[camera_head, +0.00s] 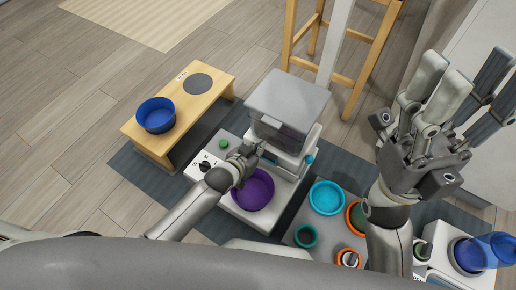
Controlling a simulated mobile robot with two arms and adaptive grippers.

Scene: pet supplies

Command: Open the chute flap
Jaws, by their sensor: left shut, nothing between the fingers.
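The feeder (287,100) is a grey, partly see-through hopper on a white base, in the middle of the head view. A purple bowl (254,190) sits at its front. The chute flap cannot be made out clearly; my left gripper covers part of the feeder's front below the hopper. My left gripper (258,150) is shut and empty, its tips close to that front, above the purple bowl; whether they touch the feeder is unclear. My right gripper (464,88) is raised at the right, open and empty, its fingers pointing up.
A white box with a black knob (205,165) and green button (223,144) stands left of the feeder. A wooden stand (217,88) holds a blue bowl (156,115). A grey tray (327,234) with a cyan bowl (326,197) lies right. A wooden stool (287,45) stands behind.

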